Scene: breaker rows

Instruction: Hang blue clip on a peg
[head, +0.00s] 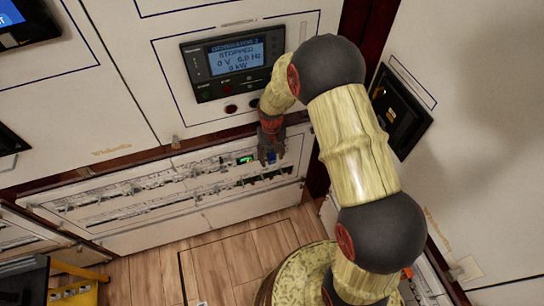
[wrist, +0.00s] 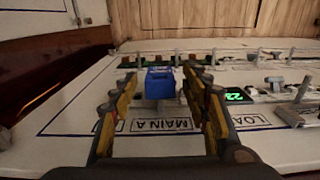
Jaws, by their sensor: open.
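The blue clip (wrist: 160,83) sits on the breaker panel (wrist: 80,135), above the upside-down "MAIN A" label. It lies between the two fingers of my gripper (wrist: 160,76) in the wrist view, with gaps on both sides. My gripper is open and holds nothing. I cannot make out a peg for hanging in either view.
A green lit display (wrist: 236,96) and metal-levered breakers (wrist: 297,112) lie right of my fingers. A control screen (head: 236,56) reading "STOPPED" is on the cabinet above my gripper. A dark box (head: 399,111) is mounted to the right. Yellow equipment (head: 76,285) stands at lower left.

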